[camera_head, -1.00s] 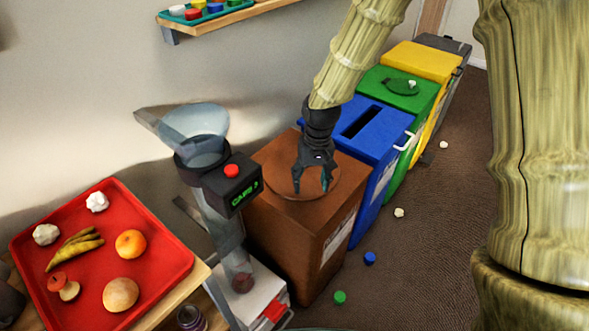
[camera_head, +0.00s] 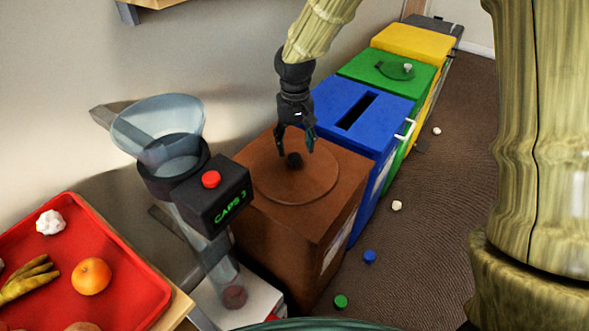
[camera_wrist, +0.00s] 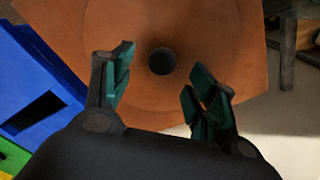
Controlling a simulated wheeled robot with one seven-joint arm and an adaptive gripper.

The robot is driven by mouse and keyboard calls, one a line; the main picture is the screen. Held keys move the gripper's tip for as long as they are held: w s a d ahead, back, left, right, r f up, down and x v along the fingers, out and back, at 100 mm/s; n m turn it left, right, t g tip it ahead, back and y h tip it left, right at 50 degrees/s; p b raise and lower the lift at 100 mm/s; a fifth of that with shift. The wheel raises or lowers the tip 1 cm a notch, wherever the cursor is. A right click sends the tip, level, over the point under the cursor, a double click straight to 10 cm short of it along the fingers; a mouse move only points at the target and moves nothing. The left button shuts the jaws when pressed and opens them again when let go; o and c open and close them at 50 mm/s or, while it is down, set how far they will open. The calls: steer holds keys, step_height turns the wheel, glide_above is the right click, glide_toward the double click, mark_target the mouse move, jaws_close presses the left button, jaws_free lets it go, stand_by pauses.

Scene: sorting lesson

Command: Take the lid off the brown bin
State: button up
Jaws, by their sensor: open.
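The brown bin (camera_head: 330,218) stands in the middle of the head view, with a round brown lid (camera_head: 270,183) on its top. The lid has a small dark knob (camera_head: 294,160) at its centre. In the wrist view the lid (camera_wrist: 197,50) fills the upper middle, and the knob (camera_wrist: 161,61) shows just beyond the fingertips, roughly midway between them. My gripper (camera_head: 296,150) is open and empty above the lid, its fingers spread to either side of the knob in the picture. Both fingers also show in the wrist view (camera_wrist: 160,78). I cannot tell the exact height above the knob.
A blue bin (camera_head: 335,95) with a slot, a green bin (camera_head: 360,68) and a yellow bin (camera_head: 415,42) stand in a row behind. A funnel device (camera_head: 160,125) with a red button and a red tray (camera_head: 130,275) are at left. Caps lie on the floor.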

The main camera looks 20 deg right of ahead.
mark_target(294, 156)
steer(key=shift+a+f+b, duration=0.1)
steer(key=shift+f+b, duration=0.3)
steer(key=shift+f, duration=2.35)
steer(key=c, duration=1.1)
steer(key=shift+c, duration=0.7)
steer(key=shift+r, duration=0.15)
